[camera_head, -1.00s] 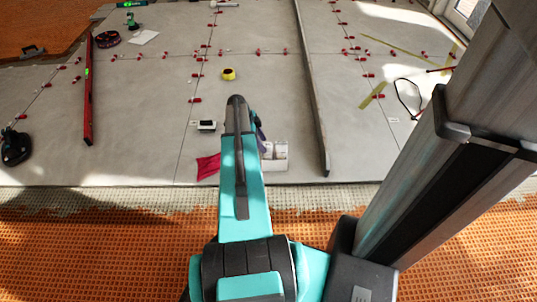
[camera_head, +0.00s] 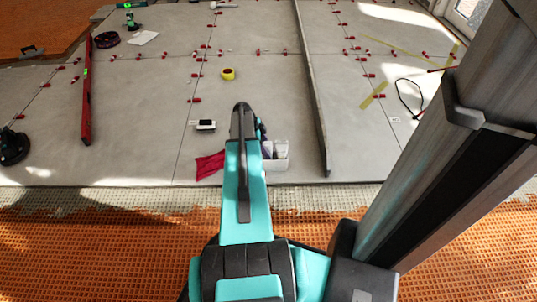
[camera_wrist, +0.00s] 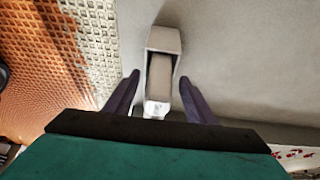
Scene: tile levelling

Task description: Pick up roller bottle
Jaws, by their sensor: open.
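A small white box (camera_head: 278,165) stands on the tiled floor just right of my arm in the head view, with pale items in it. In the wrist view a box with a grey rim (camera_wrist: 170,34) holds a beige block-like item (camera_wrist: 159,76), and a small white piece (camera_wrist: 155,108) shows at its near end. I cannot tell for sure which of these is the roller bottle. My gripper (camera_wrist: 160,77) is open, its two dark fingers on either side of the box's near end, with nothing visibly gripped. In the head view my arm mostly hides the gripper.
A long grey bar (camera_head: 312,95) lies to the right, a red level (camera_head: 87,95) to the left. Orange matting (camera_head: 100,250) borders the tiles.

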